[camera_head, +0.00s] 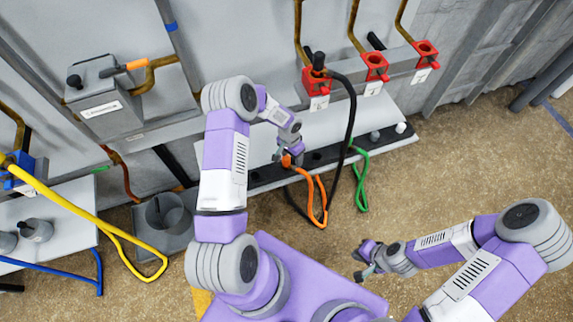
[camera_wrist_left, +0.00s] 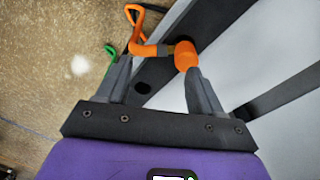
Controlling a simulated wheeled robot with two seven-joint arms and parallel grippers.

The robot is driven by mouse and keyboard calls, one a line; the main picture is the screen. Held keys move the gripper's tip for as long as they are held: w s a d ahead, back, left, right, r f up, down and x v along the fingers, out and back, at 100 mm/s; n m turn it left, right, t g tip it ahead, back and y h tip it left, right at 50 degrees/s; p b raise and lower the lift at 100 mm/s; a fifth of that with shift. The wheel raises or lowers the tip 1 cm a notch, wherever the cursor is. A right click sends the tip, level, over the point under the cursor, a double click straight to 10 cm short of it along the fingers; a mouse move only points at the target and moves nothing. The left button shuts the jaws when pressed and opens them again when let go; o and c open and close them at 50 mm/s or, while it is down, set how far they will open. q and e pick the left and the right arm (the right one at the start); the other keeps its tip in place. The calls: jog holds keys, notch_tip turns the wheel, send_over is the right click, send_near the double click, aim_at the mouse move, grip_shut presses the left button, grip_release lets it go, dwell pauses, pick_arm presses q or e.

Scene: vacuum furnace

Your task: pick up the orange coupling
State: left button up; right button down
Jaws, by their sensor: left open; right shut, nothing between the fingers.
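The orange coupling (camera_head: 286,161) sits at the dark strip along the front of the grey ledge, with its orange cable (camera_head: 322,205) looping out toward the floor. My left gripper (camera_head: 292,155) is right at it and partly hides it. In the left wrist view the coupling (camera_wrist_left: 186,56) shows just beyond the fingertips, close to the right finger. The left gripper (camera_wrist_left: 158,70) is open there, and the cable passes near the left fingertip. I cannot tell whether a finger touches the coupling. My right gripper (camera_head: 362,262) is shut and empty, low above the floor.
A black cable (camera_head: 350,125) and a green cable (camera_head: 361,185) hang right of the coupling. Red fittings (camera_head: 376,66) line the wall above. A grey cup-like holder (camera_head: 165,214) and a yellow cable (camera_head: 85,212) lie left. The floor at right is clear.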

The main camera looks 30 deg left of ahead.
aim_at(286, 158)
pick_arm(q)
jog(key=a, duration=0.1)
jog(key=w+a, duration=0.1)
jog(key=a+y, duration=0.1)
jog(key=shift+w+r, duration=0.1)
jog(key=shift+w, duration=0.15)
jog(key=shift+a+f+b, duration=0.15)
jog(key=shift+f+b, duration=0.25)
jog(key=shift+f, duration=0.55)
notch_tip(286, 158, down, 5)
jog(key=shift+f+b, duration=0.15)
jog(key=shift+b, duration=0.8)
jog(key=shift+c, duration=0.2)
grip_shut()
